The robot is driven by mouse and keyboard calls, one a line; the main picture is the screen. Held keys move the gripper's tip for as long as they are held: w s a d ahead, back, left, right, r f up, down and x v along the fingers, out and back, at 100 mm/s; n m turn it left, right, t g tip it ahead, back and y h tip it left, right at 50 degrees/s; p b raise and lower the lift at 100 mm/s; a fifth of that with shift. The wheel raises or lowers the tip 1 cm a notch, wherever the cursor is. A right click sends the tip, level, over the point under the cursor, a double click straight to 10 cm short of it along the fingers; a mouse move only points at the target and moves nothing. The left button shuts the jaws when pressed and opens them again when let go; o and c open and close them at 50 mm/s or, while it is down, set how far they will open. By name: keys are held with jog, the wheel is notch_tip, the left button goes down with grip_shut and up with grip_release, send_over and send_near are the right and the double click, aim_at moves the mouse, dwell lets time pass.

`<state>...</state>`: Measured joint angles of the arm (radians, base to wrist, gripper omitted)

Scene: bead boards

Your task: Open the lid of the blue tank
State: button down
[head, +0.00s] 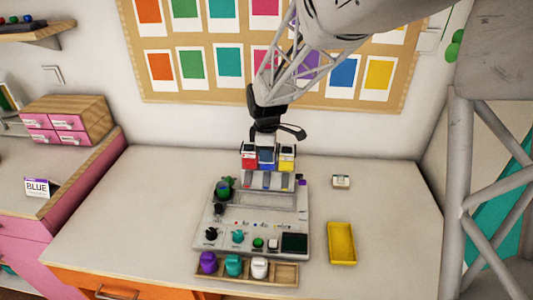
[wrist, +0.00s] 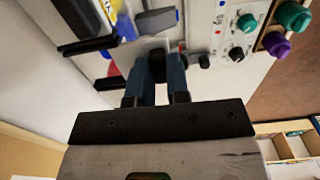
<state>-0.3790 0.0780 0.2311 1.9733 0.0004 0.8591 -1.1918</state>
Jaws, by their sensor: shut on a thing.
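The blue tank (head: 267,157) stands at the back of the bead board, between the red tank (head: 249,163) and the yellow tank (head: 288,162). Its dark top is partly hidden by my gripper (head: 267,137), which is right above it in the head view. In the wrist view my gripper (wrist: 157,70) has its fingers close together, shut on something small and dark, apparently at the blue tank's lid. The exact contact is hidden. A blue part of the tank (wrist: 125,26) shows beyond the fingers in the wrist view.
The grey board (head: 210,225) carries knobs and a dark green pad (head: 294,243). A wooden tray (head: 288,274) with purple, teal and white cups is in front. A yellow tray (head: 342,243) and a small white box (head: 341,181) lie right. The table's right side is mostly clear.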

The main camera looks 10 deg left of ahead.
jog(key=shift+w, duration=0.3)
jog(key=c, duration=1.1)
grip_release()
jog(key=shift+r, duration=0.1)
jog(key=shift+r, duration=3.85)
